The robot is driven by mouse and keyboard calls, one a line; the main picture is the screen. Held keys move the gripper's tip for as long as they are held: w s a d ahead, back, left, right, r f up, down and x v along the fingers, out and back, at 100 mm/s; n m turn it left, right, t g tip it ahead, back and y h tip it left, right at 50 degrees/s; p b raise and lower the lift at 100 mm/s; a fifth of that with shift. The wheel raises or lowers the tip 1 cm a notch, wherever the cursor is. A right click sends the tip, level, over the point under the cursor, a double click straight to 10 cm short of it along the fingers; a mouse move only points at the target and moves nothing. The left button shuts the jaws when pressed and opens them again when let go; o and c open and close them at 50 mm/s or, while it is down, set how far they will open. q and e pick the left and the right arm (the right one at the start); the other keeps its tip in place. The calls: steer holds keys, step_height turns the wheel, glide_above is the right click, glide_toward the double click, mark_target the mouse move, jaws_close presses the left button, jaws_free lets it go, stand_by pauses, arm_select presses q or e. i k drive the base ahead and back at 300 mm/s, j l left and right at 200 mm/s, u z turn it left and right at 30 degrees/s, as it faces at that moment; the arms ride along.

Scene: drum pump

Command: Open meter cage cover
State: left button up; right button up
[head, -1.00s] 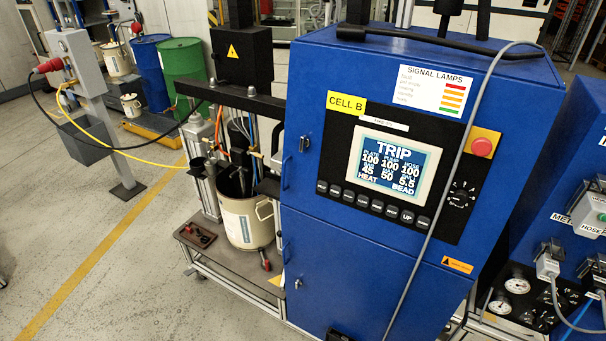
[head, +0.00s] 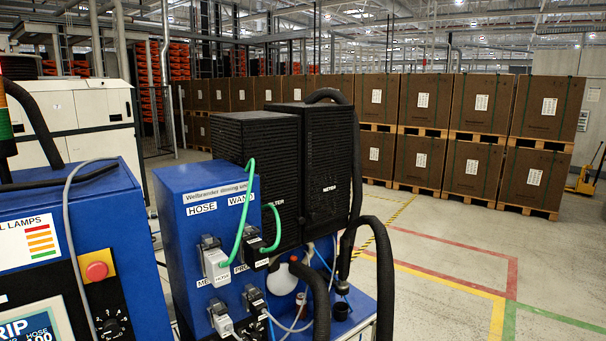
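The meter cage cover appears to be the black slatted housing (head: 328,165) marked "METER", standing on the blue unit right of the middle in the head view. It looks closed, and its inside is hidden. A second black slatted housing (head: 262,150) stands beside it on the left, its label partly hidden and ending in "LTER". A thick black hose (head: 357,170) rises along the right side of the meter housing and curves over its top. Neither of my grippers shows in the head view.
A blue cabinet (head: 205,240) labelled "HOSE" and "WAND" carries grey plugs and green cables in front of the housings. The blue control cabinet (head: 60,230) with a red button (head: 96,270) fills the left. Open floor (head: 450,260) lies right, before stacked brown boxes (head: 480,105).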

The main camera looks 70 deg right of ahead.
mark_target(328, 131)
steer(key=z, duration=2.35)
